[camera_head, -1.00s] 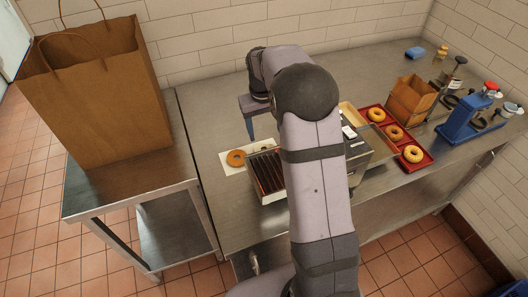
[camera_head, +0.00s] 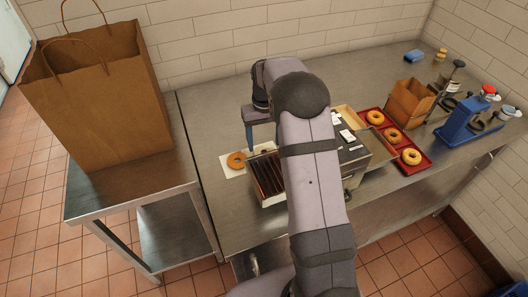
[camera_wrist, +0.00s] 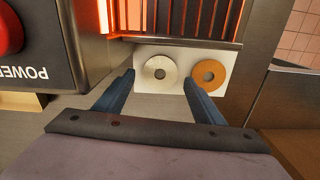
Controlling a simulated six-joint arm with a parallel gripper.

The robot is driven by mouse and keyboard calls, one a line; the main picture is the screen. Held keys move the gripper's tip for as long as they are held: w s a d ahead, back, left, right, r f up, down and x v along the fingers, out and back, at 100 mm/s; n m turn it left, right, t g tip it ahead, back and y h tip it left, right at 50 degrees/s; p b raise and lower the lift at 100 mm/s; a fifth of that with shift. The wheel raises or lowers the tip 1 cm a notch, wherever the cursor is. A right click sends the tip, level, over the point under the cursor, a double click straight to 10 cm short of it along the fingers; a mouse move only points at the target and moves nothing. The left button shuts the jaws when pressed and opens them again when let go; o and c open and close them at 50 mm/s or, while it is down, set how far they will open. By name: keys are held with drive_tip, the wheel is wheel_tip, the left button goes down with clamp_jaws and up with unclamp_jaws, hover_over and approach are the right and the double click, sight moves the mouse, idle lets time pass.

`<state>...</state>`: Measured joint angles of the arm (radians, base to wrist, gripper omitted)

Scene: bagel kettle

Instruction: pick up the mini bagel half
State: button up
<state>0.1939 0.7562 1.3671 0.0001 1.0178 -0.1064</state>
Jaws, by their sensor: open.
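Two mini bagel halves lie side by side on a white sheet. In the wrist view one is a pale cream half (camera_wrist: 148,68), cut face up, and to its right is a brown half (camera_wrist: 199,70), crust up. The brown half shows in the head view (camera_head: 231,161); the pale one is hidden there behind my arm. My gripper (camera_wrist: 159,79) is open and empty, its blue fingers apart on either side of the pale half in the picture. The right fingertip is between the two halves. In the head view my gripper (camera_head: 249,140) is above the sheet.
A toaster with glowing orange slots (camera_wrist: 175,18) is just beyond the sheet (camera_wrist: 183,56); its dark POWER panel (camera_wrist: 45,50) is at the left. A red tray (camera_head: 424,164) with bagels, a cardboard box (camera_head: 407,101) and a blue device (camera_head: 462,122) stand right.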

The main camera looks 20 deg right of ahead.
sight(264, 148)
drive_tip(key=shift+w+f+p, duration=0.2)
drive_tip(key=shift+f+p, duration=0.75)
drive_tip(key=shift+f, duration=1.2)
drive_tip(key=c, duration=0.8)
